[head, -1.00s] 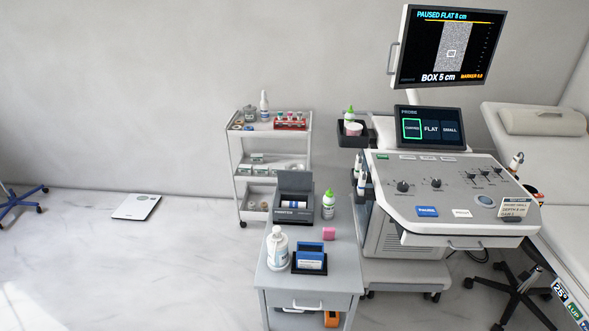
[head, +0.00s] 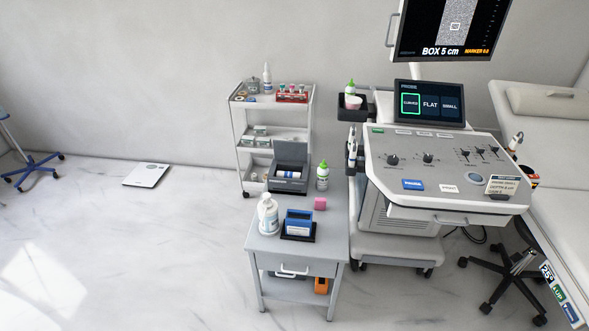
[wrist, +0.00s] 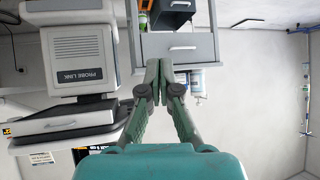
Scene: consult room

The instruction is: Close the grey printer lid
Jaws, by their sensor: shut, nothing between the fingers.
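The grey printer (head: 286,185) stands at the back of the small grey cabinet (head: 262,240). Its dark grey lid (head: 291,153) is raised at the rear, and a roll with white and blue shows inside. My gripper (wrist: 166,66) is in the wrist view only, with its fingers together and empty. That view appears upside down. The fingers overlap the cabinet's drawer front (wrist: 178,47) in the picture; I cannot tell the distance.
The ultrasound console (head: 440,175) is close right.

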